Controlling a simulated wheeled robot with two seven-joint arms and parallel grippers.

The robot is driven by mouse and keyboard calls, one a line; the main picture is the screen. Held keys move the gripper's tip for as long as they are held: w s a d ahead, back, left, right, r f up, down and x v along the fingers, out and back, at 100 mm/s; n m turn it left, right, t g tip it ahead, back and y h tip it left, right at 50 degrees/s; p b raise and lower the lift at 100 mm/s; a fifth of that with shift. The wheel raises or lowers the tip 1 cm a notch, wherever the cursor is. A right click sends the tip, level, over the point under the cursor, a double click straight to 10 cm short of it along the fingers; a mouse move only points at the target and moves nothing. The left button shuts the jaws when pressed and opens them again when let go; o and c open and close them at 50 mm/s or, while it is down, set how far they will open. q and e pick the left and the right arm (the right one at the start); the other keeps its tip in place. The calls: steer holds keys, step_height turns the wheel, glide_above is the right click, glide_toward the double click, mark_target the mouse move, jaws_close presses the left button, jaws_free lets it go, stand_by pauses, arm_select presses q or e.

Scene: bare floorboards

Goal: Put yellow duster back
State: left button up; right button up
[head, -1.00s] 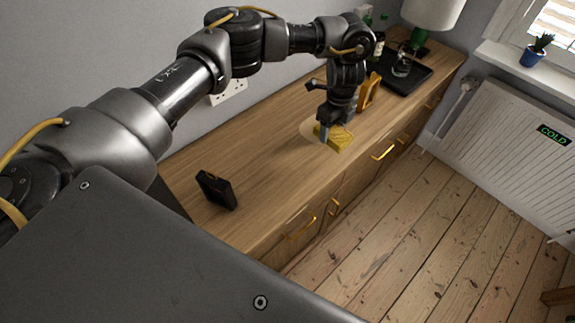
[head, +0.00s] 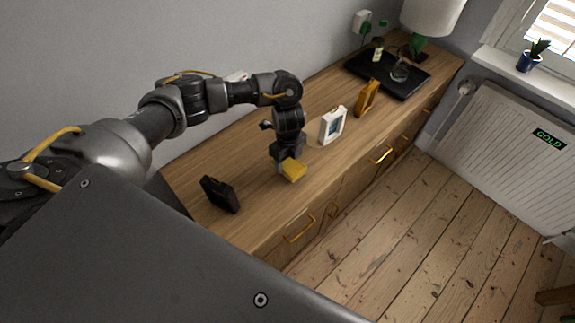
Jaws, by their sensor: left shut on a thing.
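The yellow duster (head: 294,172) is a small yellow block at the tip of my left gripper (head: 284,166). My left gripper points down and is shut on the duster. The duster is at or just above the top of the wooden sideboard (head: 250,205), near its front edge; I cannot tell whether it touches. My right gripper is not in view.
On the sideboard, a dark frame (head: 220,194) stands to the left of the gripper. A white picture frame (head: 332,125) and an orange frame (head: 367,97) stand to the right. Farther back are a black tray (head: 408,85), a bottle (head: 378,50) and a lamp (head: 432,15).

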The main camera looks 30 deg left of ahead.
mark_target(287, 162)
arm_select(q)
step_height(287, 162, down, 3)
steer(key=shift+s+r+b, duration=0.1)
steer(key=shift+b, duration=0.35)
steer(key=shift+f, duration=0.25)
steer(key=shift+c, duration=0.3)
steer(key=o, duration=0.9)
steer(key=shift+o, duration=0.2)
step_height(287, 162, up, 11)
steer(key=shift+f+p, duration=0.1)
steer(key=shift+p, duration=1.1)
steer(key=shift+r, duration=0.65)
